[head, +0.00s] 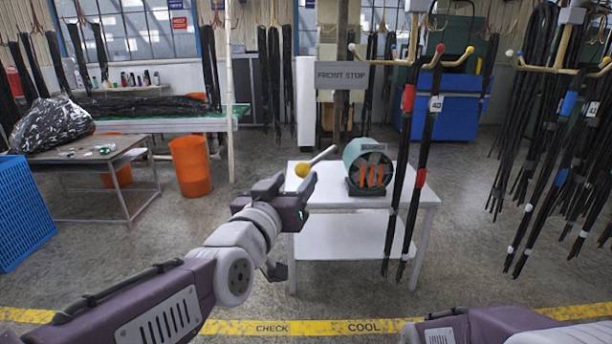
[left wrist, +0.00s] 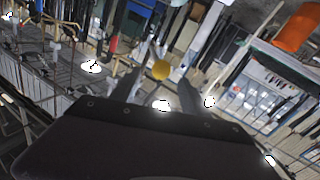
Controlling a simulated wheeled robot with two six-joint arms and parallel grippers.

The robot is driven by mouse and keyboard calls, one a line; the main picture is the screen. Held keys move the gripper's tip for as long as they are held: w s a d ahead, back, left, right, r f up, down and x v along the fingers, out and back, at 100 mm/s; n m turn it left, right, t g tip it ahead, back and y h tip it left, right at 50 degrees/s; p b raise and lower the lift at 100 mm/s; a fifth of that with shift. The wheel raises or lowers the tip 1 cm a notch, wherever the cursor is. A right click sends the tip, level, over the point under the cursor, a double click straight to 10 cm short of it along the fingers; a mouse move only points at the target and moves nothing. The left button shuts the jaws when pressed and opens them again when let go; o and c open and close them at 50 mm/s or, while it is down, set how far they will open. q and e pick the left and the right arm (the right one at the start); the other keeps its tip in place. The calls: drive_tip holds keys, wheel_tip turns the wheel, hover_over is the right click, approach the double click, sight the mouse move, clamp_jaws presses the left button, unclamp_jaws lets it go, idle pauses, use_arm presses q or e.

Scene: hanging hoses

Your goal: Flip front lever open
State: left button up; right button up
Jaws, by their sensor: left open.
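The lever is a pale rod with a yellow ball knob (head: 302,170) at its lower left end. Its rod (head: 322,155) slants up to the right toward a teal drum-shaped unit (head: 356,152) with orange parts inside, on a white table. My left gripper (head: 290,189) is open and empty, its fingers pointing toward the knob. In the left wrist view the yellow knob (left wrist: 160,70) shows between the two fingertips; whether it lies within their reach I cannot tell. A "FRONT STOP" sign (head: 341,75) hangs above. My right arm shows at the bottom right, its gripper out of frame.
The white table (head: 415,196) has a lower shelf. Dark hoses (head: 420,150) hang from a rack just right of the drum. More hoses hang at far right. An orange bin (head: 191,167) and a blue crate (head: 25,215) stand left. The floor before the table is clear.

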sight(307, 165)
use_arm(q)
drive_tip(key=p+x, duration=0.1)
drive_tip(key=x, duration=0.8)
drive_tip(key=shift+w+p, duration=0.1)
drive_tip(key=shift+p, duration=0.3)
clamp_jaws()
idle(0.8)
